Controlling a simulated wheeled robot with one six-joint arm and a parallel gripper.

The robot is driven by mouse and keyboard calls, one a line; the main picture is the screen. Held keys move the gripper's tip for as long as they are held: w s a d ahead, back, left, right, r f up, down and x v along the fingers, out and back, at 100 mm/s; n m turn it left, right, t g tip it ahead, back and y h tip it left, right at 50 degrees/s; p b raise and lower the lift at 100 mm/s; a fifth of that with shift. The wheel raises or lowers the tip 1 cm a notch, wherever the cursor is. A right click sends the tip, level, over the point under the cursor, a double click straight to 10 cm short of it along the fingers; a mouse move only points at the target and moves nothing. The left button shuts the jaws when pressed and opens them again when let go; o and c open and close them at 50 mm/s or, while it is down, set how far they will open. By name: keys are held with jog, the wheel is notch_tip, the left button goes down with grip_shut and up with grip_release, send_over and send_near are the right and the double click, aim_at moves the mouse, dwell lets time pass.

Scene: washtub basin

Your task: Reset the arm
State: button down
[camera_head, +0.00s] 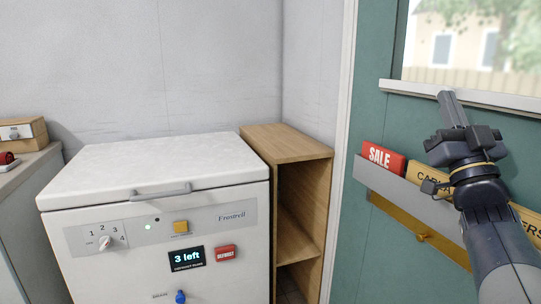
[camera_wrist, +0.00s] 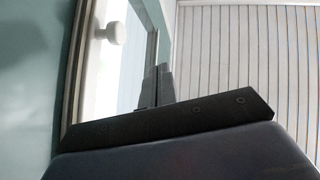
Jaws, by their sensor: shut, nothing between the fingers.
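My gripper (camera_head: 449,99) is at the right in the head view, raised in front of the green door and pointing up. Its fingers are together and hold nothing. In the wrist view my gripper's fingers (camera_wrist: 155,85) show as a dark narrow shape, with a window frame and a white knob (camera_wrist: 115,32) beyond them.
A white chest freezer (camera_head: 160,170) with its lid down stands at the left. A wooden shelf (camera_head: 290,145) is beside it. The green door (camera_head: 375,130) carries a grey rack (camera_head: 400,190) with red and tan signs, partly behind my arm. A grey counter (camera_head: 30,170) is far left.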

jog(key=shift+w+r+p, duration=0.4)
jog(key=shift+r+p, duration=0.05)
jog(key=shift+r, duration=0.4)
jog(key=shift+w+r+p, duration=0.4)
jog(key=shift+r+p, duration=0.05)
jog(key=shift+r, duration=0.4)
jog(key=shift+a, duration=0.1)
